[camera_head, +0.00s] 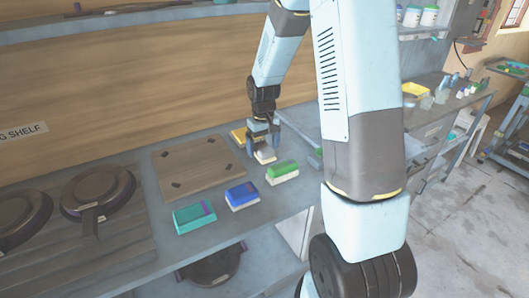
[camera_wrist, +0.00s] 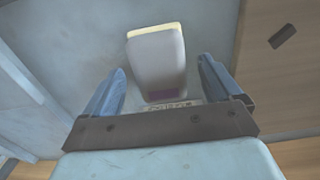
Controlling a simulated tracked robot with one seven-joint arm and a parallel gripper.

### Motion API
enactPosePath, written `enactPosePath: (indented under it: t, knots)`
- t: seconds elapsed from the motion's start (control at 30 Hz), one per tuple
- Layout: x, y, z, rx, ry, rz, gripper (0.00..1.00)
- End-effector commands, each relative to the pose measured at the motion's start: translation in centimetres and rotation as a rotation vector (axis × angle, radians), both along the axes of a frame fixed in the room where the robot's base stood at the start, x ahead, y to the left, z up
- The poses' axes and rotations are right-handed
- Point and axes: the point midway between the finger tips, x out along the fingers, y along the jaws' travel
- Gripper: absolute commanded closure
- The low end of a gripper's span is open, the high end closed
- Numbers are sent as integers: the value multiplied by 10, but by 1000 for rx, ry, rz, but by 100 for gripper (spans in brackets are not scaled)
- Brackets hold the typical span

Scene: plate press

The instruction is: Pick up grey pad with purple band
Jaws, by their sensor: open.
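The grey pad (camera_wrist: 157,63) has a cream edge at its far end and a purple band (camera_wrist: 164,96) at its near end in the wrist view. In the head view the grey pad (camera_head: 265,155) lies on the grey bench, partly covered by my gripper (camera_head: 263,138). My gripper in the wrist view (camera_wrist: 162,70) is open, with one blue finger on each side of the pad and a gap on both sides. Whether the fingertips are down at the pad's height I cannot tell.
A green pad (camera_head: 283,172), a blue pad (camera_head: 242,195) and a teal pad (camera_head: 194,217) stand in a row along the front edge. A yellow item (camera_head: 239,135) is behind my gripper. A wooden board (camera_head: 198,166) and dark round plates (camera_head: 98,190) are to the left.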

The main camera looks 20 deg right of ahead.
Motion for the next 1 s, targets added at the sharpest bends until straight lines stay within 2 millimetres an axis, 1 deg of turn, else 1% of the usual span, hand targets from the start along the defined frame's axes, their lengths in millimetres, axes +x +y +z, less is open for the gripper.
enactPosePath:
  t: [0.1, 0.37, 0.9, 0.97, 1.0]
  knots:
    - [0, 0, -8, 0, 0, 0, 8]
    - [0, 0, -10, 0, -1, 0, 9]
    - [0, 0, -9, 0, -1, 0, 61]
    - [0, 0, -9, 0, -1, 0, 66]
    - [0, 0, -9, 0, -1, 0, 71]
